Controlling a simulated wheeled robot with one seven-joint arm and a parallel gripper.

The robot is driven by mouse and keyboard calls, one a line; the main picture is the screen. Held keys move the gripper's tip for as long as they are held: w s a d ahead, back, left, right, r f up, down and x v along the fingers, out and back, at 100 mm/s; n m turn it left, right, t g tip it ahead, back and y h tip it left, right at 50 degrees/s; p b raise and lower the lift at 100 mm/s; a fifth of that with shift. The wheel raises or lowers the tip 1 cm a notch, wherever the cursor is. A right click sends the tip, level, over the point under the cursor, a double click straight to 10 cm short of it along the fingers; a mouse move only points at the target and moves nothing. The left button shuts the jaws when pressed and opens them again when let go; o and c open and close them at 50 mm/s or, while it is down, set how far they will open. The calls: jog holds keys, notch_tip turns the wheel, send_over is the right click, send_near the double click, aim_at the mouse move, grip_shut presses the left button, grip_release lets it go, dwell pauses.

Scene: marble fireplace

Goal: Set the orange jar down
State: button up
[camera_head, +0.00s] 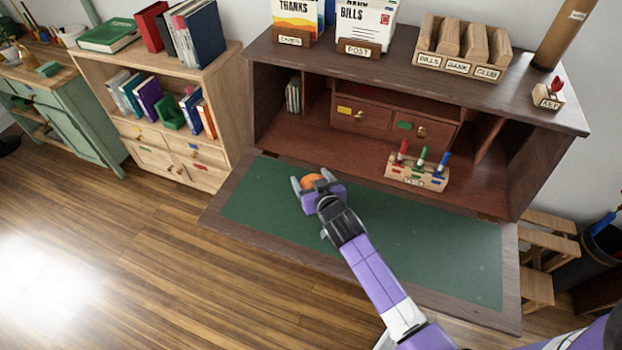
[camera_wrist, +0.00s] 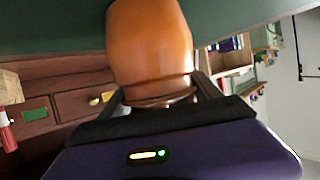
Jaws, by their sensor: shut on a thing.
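The orange jar (camera_head: 313,182) is between the fingers of my gripper (camera_head: 311,184), over the left part of the desk's green writing surface (camera_head: 400,240). In the wrist view the jar (camera_wrist: 150,45) is glossy orange-brown, with its narrower end toward my gripper (camera_wrist: 160,98). The fingers are shut on that end. The jar's far end reaches the green surface (camera_wrist: 50,25) at the top of the wrist view. I cannot tell whether it touches the surface. My gripper and arm hide much of the jar in the head view.
The dark wooden desk has two small drawers (camera_head: 390,126) and a pen holder (camera_head: 416,175) with red, green and blue pens at the back. Letter holders (camera_head: 358,50) and a wooden sorter (camera_head: 460,62) stand on top. A bookcase (camera_head: 165,100) is at left. The green surface looks mostly clear.

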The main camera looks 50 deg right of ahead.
jog(key=o, duration=2)
jog(key=s+a+r+n+t+y+b, duration=0.15)
jog(key=s+a+r, duration=0.35)
jog(key=s+a, duration=0.75)
jog(key=s+a+r+n+t+y, duration=0.1)
jog(key=s+a+r+n+y, duration=0.3)
jog(key=s+a, duration=0.8)
jog(key=shift+n+t+y, duration=0.25)
jog(key=shift+t+y, duration=0.1)
jog(key=shift+y, duration=0.2)
jog(key=s+r, duration=0.2)
jog(key=s, duration=0.1)
jog(key=s+r, duration=0.3)
jog(key=s+d+r, duration=0.1)
jog(key=s+r, duration=0.2)
jog(key=shift+r, duration=0.1)
